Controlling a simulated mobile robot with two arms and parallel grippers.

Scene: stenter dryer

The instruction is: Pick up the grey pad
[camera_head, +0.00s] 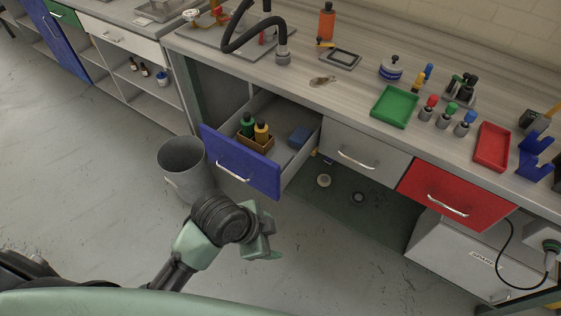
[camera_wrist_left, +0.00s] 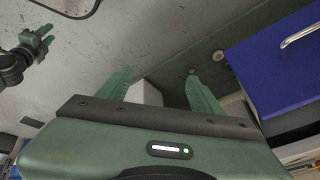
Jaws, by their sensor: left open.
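No thing in view is clearly a grey pad. A flat dark-framed grey piece (camera_head: 341,58) and a small grey-brown patch (camera_head: 323,81) lie on the bench, and I cannot tell whether either is the pad. My left gripper (camera_head: 268,240) is open and empty, in the air over the floor in front of the open blue drawer (camera_head: 238,166). Its spread fingers (camera_wrist_left: 160,95) show in the left wrist view, with that drawer (camera_wrist_left: 275,65) at the right. Another gripper of mine, apparently the right (camera_wrist_left: 38,40), shows small at upper left there; its jaw state is unclear.
The drawer holds bottles in a wooden box (camera_head: 254,143) and a blue block (camera_head: 299,137). A grey bin (camera_head: 185,165) stands left of it. Green (camera_head: 395,106) and red (camera_head: 492,147) trays and several small bottles crowd the bench's right. Floor at left is clear.

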